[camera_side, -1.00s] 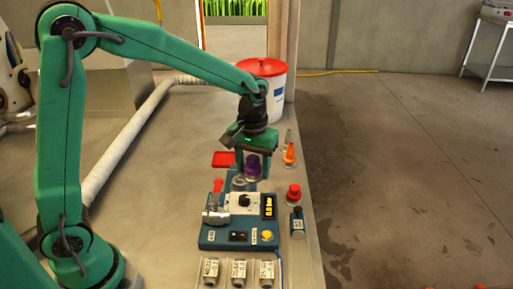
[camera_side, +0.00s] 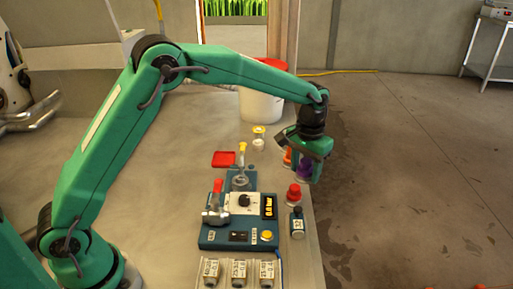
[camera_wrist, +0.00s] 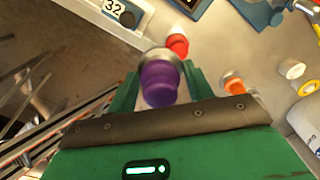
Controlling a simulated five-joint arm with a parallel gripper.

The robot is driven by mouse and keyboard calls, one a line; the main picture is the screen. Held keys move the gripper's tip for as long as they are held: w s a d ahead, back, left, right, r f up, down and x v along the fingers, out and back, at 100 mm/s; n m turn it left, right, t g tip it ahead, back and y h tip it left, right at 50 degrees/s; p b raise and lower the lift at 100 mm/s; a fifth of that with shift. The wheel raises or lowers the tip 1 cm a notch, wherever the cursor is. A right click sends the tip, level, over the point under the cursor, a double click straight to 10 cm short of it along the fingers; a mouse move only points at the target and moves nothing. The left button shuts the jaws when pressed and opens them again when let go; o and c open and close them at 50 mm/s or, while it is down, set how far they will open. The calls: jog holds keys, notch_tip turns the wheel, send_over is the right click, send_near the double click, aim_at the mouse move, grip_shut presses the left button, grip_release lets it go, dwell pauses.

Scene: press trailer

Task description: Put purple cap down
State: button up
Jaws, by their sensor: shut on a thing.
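The purple cap (camera_side: 304,166) is between the fingers of my gripper (camera_side: 306,174), which is shut on it. In the wrist view the cap (camera_wrist: 159,84) shows purple, with a greyish rim behind it, between the two green fingers (camera_wrist: 158,88). In the side view my gripper is at the right edge of the table, behind the red cap (camera_side: 293,191) and beside the orange piece (camera_side: 287,156). I cannot tell whether the purple cap touches the table.
The blue press unit (camera_side: 236,237) with dial and display stands left of my gripper. A dark bottle (camera_side: 297,222) stands near the table's right edge. Several labelled jars line the front.

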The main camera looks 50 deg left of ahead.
jog(key=shift+w+d, duration=0.15)
jog(key=shift+w, duration=0.05)
send_over(291, 181)
notch_tip(291, 181, down, 7)
jog(key=shift+w+f, duration=0.1)
jog(key=shift+w, duration=0.05)
jog(key=shift+f, duration=0.1)
jog(key=shift+f, duration=1.9)
jog(key=shift+f, duration=0.1)
jog(key=o, duration=1.1)
